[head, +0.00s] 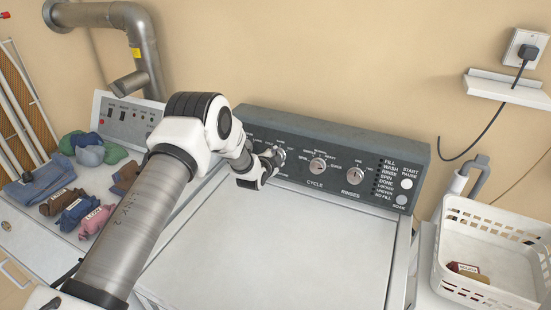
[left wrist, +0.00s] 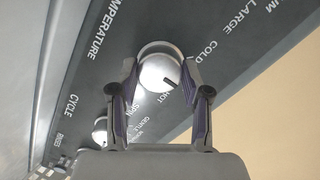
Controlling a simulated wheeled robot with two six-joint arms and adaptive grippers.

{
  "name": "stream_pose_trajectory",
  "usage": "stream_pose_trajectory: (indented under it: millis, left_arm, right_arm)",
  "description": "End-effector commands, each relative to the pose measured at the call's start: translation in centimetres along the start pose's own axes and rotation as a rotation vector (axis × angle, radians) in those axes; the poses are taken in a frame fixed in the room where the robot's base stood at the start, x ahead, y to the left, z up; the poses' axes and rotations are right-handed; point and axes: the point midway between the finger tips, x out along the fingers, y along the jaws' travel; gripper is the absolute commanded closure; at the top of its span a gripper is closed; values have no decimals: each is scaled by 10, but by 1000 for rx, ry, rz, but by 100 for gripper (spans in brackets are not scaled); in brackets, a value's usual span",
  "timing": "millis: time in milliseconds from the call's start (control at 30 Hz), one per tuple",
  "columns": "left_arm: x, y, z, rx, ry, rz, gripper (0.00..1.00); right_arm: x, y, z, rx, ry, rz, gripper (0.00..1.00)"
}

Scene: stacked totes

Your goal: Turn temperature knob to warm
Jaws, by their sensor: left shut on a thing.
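The temperature knob (left wrist: 158,70) is round and silver, under the word TEMPERATURE on the dark washer panel. My left gripper (left wrist: 160,72) is shut on it, with one finger on each side. A dark pointer mark on the knob faces the lower right of the left wrist view, close to the HOT label. The COLD label shows farther up right; any warm label is hidden, perhaps behind a finger. In the head view my left gripper (head: 272,159) is at the knob (head: 279,154), left of the cycle knob (head: 318,166). My right gripper is not in view.
The control panel (head: 370,148) also has a rinses knob (head: 354,174) and a start/pause button (head: 407,184). The white washer lid (head: 290,240) is clear. Folded clothes (head: 88,208) lie at left. A white basket (head: 492,222) stands at right.

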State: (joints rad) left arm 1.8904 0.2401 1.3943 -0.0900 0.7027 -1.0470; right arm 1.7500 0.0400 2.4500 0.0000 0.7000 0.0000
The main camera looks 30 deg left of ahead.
Motion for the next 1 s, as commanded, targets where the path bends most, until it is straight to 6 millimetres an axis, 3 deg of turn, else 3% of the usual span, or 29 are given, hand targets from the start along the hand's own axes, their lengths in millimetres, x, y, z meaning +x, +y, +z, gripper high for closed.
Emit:
stream_pose_trajectory:
  millis: [167,200,233,667,1000]
  left_arm:
    - [1,-4,-1,-3,3,-8,87]
    - [1,-4,-1,-3,3,-8,38]
    - [1,-4,-1,-3,3,-8,28]
    - [-9,-2,0,-4,0,-2,27]
    - [-89,-2,1,-6,-1,-1,27]
  right_arm:
    - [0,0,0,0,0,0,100]
    - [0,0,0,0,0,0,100]
    - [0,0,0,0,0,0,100]
    - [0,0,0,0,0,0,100]
    - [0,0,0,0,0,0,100]
